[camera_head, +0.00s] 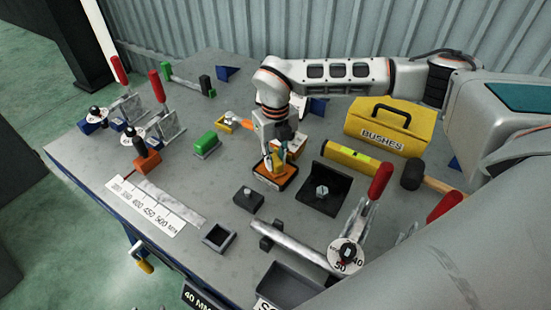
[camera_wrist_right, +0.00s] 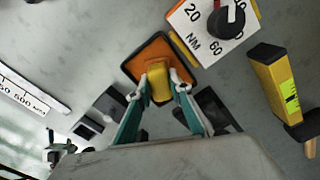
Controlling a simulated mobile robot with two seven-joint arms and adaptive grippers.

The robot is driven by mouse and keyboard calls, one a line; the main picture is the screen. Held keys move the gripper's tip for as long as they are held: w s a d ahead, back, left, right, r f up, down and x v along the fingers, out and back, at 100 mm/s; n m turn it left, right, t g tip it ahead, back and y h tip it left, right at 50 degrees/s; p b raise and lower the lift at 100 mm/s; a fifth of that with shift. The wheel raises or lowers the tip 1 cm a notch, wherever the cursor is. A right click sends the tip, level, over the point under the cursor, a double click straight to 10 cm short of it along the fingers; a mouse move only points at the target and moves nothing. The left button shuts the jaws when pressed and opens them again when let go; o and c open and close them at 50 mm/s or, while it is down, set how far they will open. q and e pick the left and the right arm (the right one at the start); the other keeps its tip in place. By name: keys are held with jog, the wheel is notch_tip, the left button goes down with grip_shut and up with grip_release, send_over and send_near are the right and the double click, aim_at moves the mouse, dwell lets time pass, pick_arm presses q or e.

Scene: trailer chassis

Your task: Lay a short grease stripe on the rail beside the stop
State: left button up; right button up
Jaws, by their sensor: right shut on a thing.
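My right gripper (camera_head: 277,153) points down at the middle of the bench, and its fingertips (camera_wrist_right: 160,84) are closed on a yellow object (camera_wrist_right: 157,80). The yellow object stands in or on a square orange holder (camera_head: 289,182) with a dark inside; the holder also shows in the wrist view (camera_wrist_right: 134,70). Its lower end is hidden. A flat metal rail (camera_head: 172,202) lies at the left beside a white millimetre scale (camera_head: 150,209). An orange stop (camera_head: 147,162) sits at the far end of the rail. My left gripper is not in view.
A yellow BUSHES toolbox (camera_head: 390,125), a yellow level (camera_head: 362,160) and a mallet (camera_head: 413,174) are at the right. Red-handled clamps (camera_head: 158,88) stand at the far left. A black angle bracket (camera_head: 325,188) is close right of the holder. Bench between holder and rail is mostly clear.

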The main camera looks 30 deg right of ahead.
aim_at(275, 158)
jog(key=shift+r+p, duration=1.55)
jog(key=shift+r, duration=0.55)
jog(key=shift+r+p, duration=0.9)
jog(key=shift+r, duration=0.5)
